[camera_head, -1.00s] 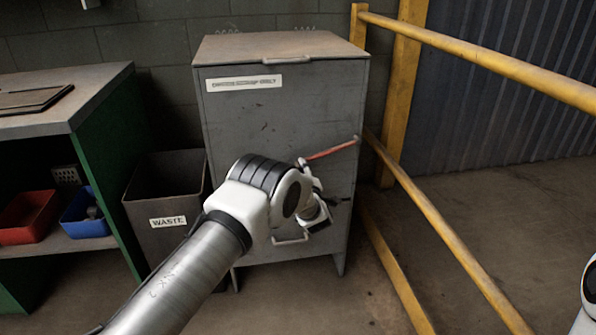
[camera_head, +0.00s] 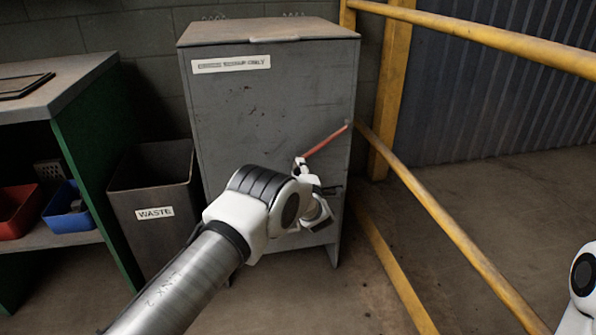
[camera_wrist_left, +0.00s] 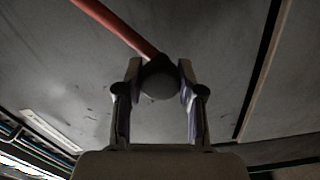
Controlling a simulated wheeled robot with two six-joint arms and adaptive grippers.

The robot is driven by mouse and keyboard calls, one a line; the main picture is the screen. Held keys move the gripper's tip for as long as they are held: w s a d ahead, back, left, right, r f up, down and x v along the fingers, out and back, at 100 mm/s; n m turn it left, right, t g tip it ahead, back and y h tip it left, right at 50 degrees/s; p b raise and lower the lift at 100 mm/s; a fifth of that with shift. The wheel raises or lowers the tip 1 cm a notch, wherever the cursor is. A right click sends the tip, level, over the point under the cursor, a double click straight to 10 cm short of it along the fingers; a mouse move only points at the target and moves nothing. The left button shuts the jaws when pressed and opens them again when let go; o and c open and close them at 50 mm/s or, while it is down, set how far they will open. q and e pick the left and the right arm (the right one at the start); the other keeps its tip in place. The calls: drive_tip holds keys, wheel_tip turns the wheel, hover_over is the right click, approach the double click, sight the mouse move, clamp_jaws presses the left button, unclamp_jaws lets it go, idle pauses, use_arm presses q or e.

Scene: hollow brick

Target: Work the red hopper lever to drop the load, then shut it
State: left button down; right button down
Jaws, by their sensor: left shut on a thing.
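The grey metal hopper (camera_head: 265,95) stands against the wall in the head view, with a label strip near its top. Its red lever (camera_head: 325,140) slopes down to the left from a pivot near the right edge of the front. My left gripper (camera_head: 300,164) is at the lever's lower, free end. In the left wrist view the two fingers of the left gripper (camera_wrist_left: 158,88) close on the dark round knob (camera_wrist_left: 158,82) at the end of the red lever (camera_wrist_left: 112,25). My left arm hides the hopper's lower front. No load shows. My right gripper is out of view.
A waste bin (camera_head: 152,195) stands left of the hopper, next to a green-sided bench (camera_head: 95,165) with red and blue bins on its shelf. Yellow rails (camera_head: 440,215) run close along the hopper's right side. Part of my right arm shows at the right edge.

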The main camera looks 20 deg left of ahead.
use_arm(q)
drive_tip(key=shift+r, duration=0.1)
drive_tip(key=c, duration=0.7)
unclamp_jaws()
drive_tip(key=v, duration=1.2)
